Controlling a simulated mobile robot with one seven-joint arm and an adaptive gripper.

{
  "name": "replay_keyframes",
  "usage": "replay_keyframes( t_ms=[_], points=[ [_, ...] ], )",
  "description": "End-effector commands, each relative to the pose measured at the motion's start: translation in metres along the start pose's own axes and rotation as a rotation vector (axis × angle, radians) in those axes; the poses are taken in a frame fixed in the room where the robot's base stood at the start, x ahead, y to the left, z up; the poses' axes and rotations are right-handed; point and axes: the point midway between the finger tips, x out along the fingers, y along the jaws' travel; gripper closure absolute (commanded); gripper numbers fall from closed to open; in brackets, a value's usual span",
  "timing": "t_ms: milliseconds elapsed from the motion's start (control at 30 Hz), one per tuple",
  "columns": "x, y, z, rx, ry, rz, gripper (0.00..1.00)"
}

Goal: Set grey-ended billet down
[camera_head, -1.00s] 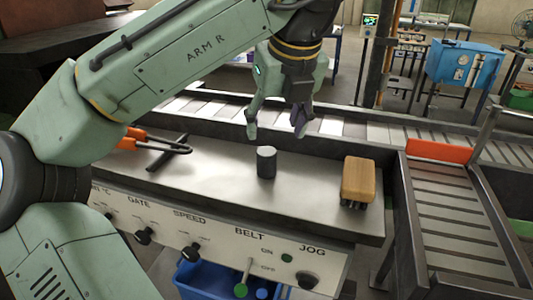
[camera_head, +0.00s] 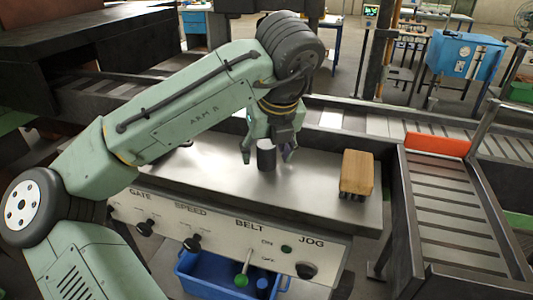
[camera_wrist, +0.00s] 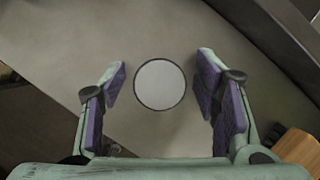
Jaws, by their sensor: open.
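The grey-ended billet (camera_head: 266,155) is a short dark cylinder with a pale grey top. It stands upright on the steel bench top (camera_head: 215,168), behind the control panel. In the wrist view its round grey end (camera_wrist: 160,84) lies between the two purple-padded fingers. My gripper (camera_head: 267,156) is open and low around the billet, one finger on each side. In the wrist view, gaps show between the billet and both fingers (camera_wrist: 163,90), the left gap being a little wider. Nothing is held.
A wooden-backed brush (camera_head: 357,172) lies on the bench to the right of the billet. The roller conveyor (camera_head: 490,145) runs behind the bench, and a slatted chute (camera_head: 445,210) with an orange stop stands at right. A blue bin (camera_head: 215,278) sits below the panel.

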Motion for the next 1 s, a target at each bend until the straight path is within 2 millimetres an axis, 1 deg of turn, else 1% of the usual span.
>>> replay_keyframes(
  t_ms=[67,900,1000],
  points=[
    [-0.0001,-0.0001,0.0000,0.000,0.000,0.000,0.44],
    [-0.0006,-0.0002,0.0001,-0.001,0.000,-0.001,1.00],
    [-0.0006,-0.0002,0.0002,-0.001,0.000,-0.001,1.00]
  ],
)
